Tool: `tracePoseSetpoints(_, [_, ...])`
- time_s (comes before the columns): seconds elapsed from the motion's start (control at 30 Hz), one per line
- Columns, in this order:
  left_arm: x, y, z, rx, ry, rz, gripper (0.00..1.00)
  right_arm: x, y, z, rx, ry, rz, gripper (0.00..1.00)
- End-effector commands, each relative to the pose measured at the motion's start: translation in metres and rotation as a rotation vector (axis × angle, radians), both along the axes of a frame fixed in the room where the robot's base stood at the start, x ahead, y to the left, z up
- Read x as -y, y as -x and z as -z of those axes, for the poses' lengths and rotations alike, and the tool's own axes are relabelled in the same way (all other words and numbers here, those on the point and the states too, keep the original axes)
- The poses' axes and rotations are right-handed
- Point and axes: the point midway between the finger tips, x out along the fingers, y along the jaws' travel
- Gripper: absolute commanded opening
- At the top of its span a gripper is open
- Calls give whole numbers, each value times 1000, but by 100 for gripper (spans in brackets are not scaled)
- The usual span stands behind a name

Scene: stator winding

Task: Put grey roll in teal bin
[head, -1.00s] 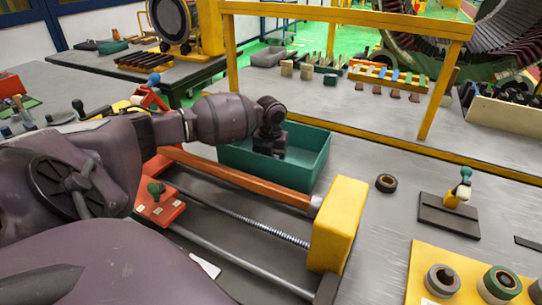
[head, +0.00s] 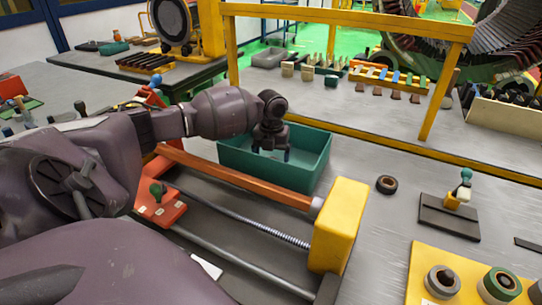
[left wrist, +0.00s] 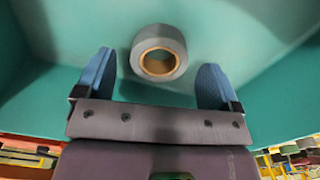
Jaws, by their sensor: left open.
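The teal bin (head: 312,165) stands on the bench behind the orange rail. My left gripper (head: 271,153) points down into it, its two fingers spread. In the left wrist view the blue fingers of the gripper (left wrist: 153,80) are apart. The grey roll (left wrist: 178,45), with a tan core, shows inside the teal bin (left wrist: 262,90), beyond and between the fingertips, touching neither finger. I cannot tell whether it rests on the bin floor. The bin's near wall hides the roll in the head view. My right gripper is not in view.
A yellow block (head: 338,225) and the orange rail (head: 235,178) stand in front of the bin. A dark roll (head: 387,184) lies to the right. A yellow board (head: 430,262) with rolls is at bottom right. A yellow frame (head: 345,14) rises behind the bin.

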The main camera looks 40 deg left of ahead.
Motion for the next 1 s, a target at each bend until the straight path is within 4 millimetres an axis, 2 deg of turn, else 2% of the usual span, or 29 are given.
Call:
tracePoseSetpoints(0.03, [0,-1,-14,5,-1,0,88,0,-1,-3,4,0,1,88])
tracePoseSetpoints(0.3, [0,0,-66,4,-1,1,88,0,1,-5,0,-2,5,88])
tracePoseSetpoints(0.5, [0,0,-90,3,1,0,88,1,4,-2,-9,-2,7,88])
tracePoseSetpoints(0.7, [0,0,-99,1,-1,0,88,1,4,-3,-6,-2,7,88])
tracePoseSetpoints(1.0, [0,0,-99,0,0,0,88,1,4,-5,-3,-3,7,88])
